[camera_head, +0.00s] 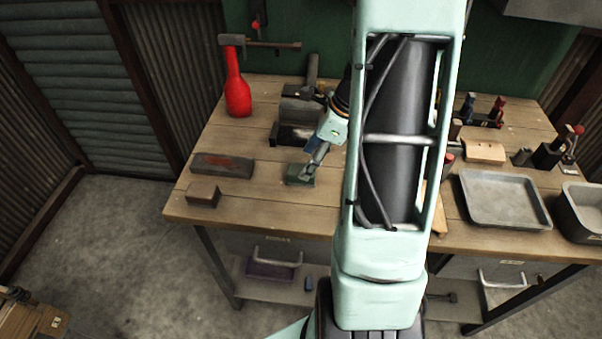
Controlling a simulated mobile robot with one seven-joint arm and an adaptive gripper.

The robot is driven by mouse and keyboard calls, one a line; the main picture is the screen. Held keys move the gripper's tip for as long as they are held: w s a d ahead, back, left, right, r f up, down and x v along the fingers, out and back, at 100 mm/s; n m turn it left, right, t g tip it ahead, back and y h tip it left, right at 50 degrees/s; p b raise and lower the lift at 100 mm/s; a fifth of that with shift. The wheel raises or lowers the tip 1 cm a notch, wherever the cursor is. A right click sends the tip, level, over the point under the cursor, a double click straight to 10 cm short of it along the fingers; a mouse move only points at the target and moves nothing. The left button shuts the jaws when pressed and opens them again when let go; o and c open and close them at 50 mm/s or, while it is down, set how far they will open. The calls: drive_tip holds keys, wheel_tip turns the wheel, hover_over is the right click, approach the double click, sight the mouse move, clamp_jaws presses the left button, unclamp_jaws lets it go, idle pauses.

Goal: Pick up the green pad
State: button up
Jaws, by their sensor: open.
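The green pad (297,175) is a small dark green block lying flat on the wooden workbench, left of my arm's large link. My gripper (308,173) is directly over the pad's right part, pointing down with its fingers at or close to the pad. The fingers are small in this view and partly cover the pad. I cannot tell whether they touch it. The gripper is open.
A dark vise (297,108) stands close behind the pad. A red bottle (237,92), a dark flat block (222,165) and a small brown block (203,194) are to the left. A metal tray (504,229) lies at right.

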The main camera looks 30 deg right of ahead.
sight(301, 169)
drive_tip(key=shift+x, duration=2.7)
drive_tip(key=c, duration=1.2)
drive_tip(key=shift+c, duration=0.2)
drive_tip(key=shift+r, duration=0.15)
drive_tip(key=shift+w+d+r, duration=0.1)
drive_tip(key=shift+r, duration=0.55)
drive_tip(key=s+a+r, duration=0.1)
drive_tip(key=s+r, duration=1)
drive_tip(key=s, duration=0.3)
drive_tip(key=shift+a+r, duration=0.25)
